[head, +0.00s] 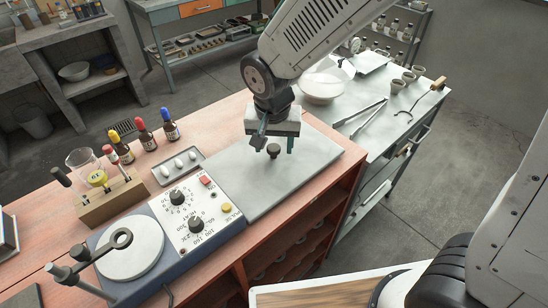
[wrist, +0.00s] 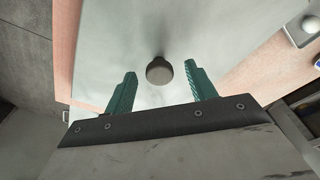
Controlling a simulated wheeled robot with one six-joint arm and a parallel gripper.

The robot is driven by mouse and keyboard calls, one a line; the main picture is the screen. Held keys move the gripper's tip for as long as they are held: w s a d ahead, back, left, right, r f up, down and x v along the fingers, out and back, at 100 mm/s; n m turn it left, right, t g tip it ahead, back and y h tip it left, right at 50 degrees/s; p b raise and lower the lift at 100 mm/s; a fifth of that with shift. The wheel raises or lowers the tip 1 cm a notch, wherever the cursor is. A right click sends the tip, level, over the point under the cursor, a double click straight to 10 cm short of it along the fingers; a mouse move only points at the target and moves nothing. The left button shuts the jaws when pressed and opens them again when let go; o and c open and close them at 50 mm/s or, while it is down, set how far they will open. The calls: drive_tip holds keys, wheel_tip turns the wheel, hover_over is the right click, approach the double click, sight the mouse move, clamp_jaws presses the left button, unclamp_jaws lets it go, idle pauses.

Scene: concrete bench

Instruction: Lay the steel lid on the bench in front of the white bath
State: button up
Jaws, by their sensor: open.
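The steel lid (head: 312,153) is a flat grey plate lying level on the reddish bench (head: 222,118). A dark round knob (head: 273,152) stands on it. In the wrist view the lid (wrist: 110,45) fills the upper middle, and its knob (wrist: 159,72) shows between the fingertips. My gripper (head: 274,144) is open and empty, pointing down over the lid with its teal fingers on either side of the knob. I cannot tell whether the fingers touch it. No white bath can be clearly made out; what lies under the lid is hidden.
A blue instrument with a white dial panel (head: 193,213) and round disc (head: 130,248) stands left of the lid. Behind it are a small tray (head: 178,167), dropper bottles and a wooden stand (head: 110,198). A steel trolley with a white bowl (head: 322,86) and tongs (head: 361,117) is beyond.

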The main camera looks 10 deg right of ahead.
clamp_jaws()
